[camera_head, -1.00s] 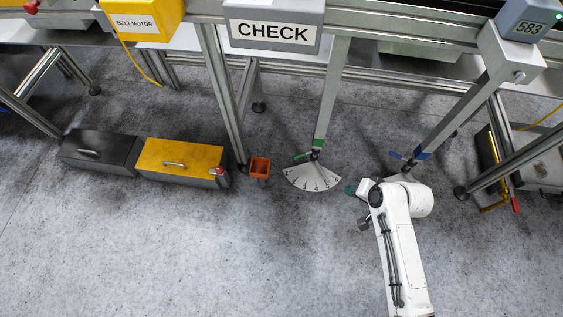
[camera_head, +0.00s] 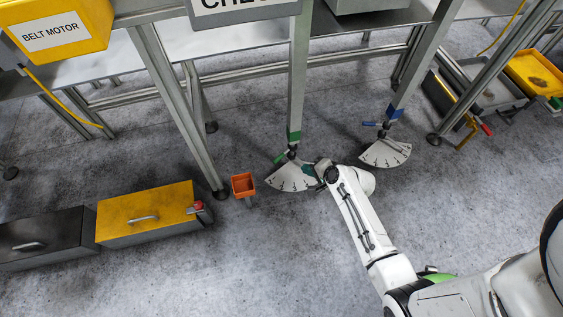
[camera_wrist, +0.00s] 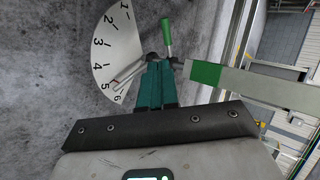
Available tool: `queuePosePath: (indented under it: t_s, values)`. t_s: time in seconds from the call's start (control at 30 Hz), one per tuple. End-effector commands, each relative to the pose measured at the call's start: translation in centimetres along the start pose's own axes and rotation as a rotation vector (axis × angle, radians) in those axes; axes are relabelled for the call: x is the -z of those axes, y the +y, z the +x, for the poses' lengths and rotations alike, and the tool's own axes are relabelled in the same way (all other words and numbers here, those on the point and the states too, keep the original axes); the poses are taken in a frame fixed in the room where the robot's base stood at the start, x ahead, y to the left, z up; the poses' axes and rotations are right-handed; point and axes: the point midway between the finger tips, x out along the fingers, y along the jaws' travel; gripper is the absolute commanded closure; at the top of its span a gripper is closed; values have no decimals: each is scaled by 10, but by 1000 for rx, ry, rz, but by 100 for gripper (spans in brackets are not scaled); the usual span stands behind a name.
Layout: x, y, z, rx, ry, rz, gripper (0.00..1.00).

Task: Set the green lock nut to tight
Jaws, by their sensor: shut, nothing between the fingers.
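The green lock nut (camera_head: 281,157) is a small green-handled lever at the foot of the post with a green band (camera_head: 294,137). In the wrist view its green handle (camera_wrist: 167,36) points up, away from my gripper. A white fan-shaped scale (camera_head: 292,179) lies below it; in the wrist view the scale (camera_wrist: 112,45) reads 1 to 6, with a thin pointer near 5 and 6. My gripper (camera_wrist: 158,68) has teal fingers, shut and empty, their tips just below the nut's dark hub. Contact cannot be told. In the head view my gripper (camera_head: 314,172) is at the scale's right edge.
A blue-handled lever (camera_head: 375,124) with its own scale (camera_head: 386,152) stands at another post to the right. The floor in front is clear.

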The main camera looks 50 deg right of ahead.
Motion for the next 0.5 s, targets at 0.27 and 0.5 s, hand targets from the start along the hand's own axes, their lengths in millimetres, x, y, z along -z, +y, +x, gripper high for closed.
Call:
queuePosePath:
  t_s: [0.27,0.5]
  values:
    - [0,1,15,2,-1,-3,100]
    - [0,3,60,0,-2,-4,100]
